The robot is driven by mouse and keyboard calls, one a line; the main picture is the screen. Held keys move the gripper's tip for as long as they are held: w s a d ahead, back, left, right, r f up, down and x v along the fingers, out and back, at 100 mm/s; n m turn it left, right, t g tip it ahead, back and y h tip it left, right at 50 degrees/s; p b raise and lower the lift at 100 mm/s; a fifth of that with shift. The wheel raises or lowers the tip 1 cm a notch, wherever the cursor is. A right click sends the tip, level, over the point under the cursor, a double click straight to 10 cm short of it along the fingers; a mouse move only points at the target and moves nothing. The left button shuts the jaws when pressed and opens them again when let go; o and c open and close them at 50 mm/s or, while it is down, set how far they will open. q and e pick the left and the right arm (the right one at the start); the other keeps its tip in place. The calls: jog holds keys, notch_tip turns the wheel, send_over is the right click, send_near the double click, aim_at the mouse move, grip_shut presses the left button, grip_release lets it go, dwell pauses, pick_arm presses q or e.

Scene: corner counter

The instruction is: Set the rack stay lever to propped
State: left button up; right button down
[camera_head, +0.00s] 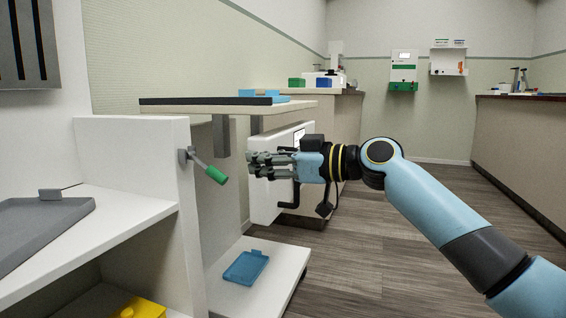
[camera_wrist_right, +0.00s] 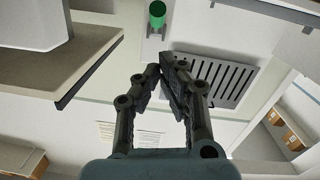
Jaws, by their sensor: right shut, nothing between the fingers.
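The rack stay lever (camera_head: 207,168) has a green grip and a grey mount on the side of the white rack (camera_head: 130,140). It slants down to the right from its mount. In the right wrist view the lever's green end (camera_wrist_right: 157,12) shows at the top, beyond the fingertips. My right gripper (camera_head: 252,164) is shut and empty, just right of the green grip, with its fingers pointing left at it. A small gap shows between them in the head view. The gripper also shows in the right wrist view (camera_wrist_right: 165,66). My left gripper is out of view.
A shelf board (camera_head: 215,109) with a blue item (camera_head: 262,97) juts out above the lever. A blue tray (camera_head: 246,267) lies on a low white surface. A grey tray (camera_head: 40,232) sits on the rack's shelf. The floor (camera_head: 380,250) to the right is clear.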

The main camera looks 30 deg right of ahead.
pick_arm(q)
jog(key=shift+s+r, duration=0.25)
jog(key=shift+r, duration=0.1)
pick_arm(e)
jog(key=shift+s+d+f, duration=0.3)
jog(key=shift+s+d, duration=0.4)
jog(key=shift+s, duration=0.15)
jog(key=shift+s+d+f, duration=0.25)
jog(key=shift+s+d, duration=0.45)
jog(key=shift+s, duration=0.1)
